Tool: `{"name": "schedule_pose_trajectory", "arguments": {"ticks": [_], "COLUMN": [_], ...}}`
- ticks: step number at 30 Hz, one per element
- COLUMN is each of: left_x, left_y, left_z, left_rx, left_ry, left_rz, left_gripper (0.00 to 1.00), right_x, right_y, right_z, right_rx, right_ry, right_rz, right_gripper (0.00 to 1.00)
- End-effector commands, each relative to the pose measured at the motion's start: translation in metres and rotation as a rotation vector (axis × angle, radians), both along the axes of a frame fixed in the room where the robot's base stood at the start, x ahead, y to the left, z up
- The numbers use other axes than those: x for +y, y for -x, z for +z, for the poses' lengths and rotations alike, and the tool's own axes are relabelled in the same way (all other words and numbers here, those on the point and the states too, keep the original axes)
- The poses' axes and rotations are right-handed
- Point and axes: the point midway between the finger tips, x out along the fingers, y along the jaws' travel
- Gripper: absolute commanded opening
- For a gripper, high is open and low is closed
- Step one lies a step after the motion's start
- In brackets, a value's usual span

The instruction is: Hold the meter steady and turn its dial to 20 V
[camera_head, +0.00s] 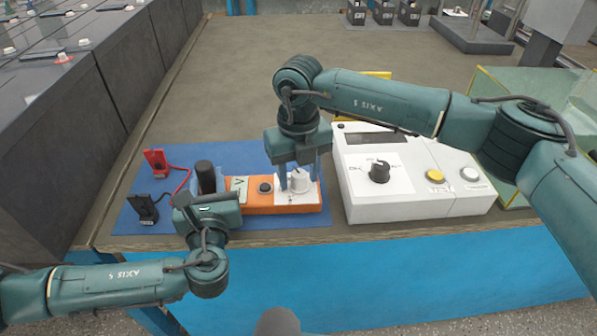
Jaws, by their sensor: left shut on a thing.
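The meter (236,197) is a low orange box lying on a blue mat (180,218), with a greenish display marked V and a small dark round socket or button. Its white dial (299,181) sits on a white panel at the right end. A black upright post (206,176) stands at its left end. My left gripper (207,194) is shut at this left end by the post; its fingertips are mostly hidden. My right gripper (299,178) points down over the dial, with its bluish fingers apart on either side of it. The dial's pointer reading is too small to tell.
A white console (410,193) with a black knob (380,171) and two buttons stands close right of the meter. Red (155,161) and black (144,207) probe or clip pieces are on the mat's left. Dark battery blocks (130,60) line the left.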

Motion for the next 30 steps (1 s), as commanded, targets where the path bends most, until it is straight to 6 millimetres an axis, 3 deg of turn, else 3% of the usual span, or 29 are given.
{"name": "schedule_pose_trajectory", "arguments": {"ticks": [11, 24, 30], "left_x": [0.000, 0.000, 0.000], "left_y": [0.000, 0.000, 0.000], "left_z": [-0.001, -0.001, -0.001], "left_rx": [0.002, 0.002, 0.002], "left_ry": [-0.001, -0.001, -0.001], "left_rz": [-0.001, -0.001, -0.001], "left_gripper": [0.01, 0.01, 0.01], "right_x": [0.000, 0.000, 0.000], "right_y": [0.000, 0.000, 0.000], "right_z": [0.006, 0.091, 0.115], "right_rx": [-0.001, -0.003, 0.000], "right_ry": [0.000, 0.000, 0.001], "right_rz": [0.001, 0.001, 0.001], "right_gripper": [0.50, 0.50, 0.50]}}
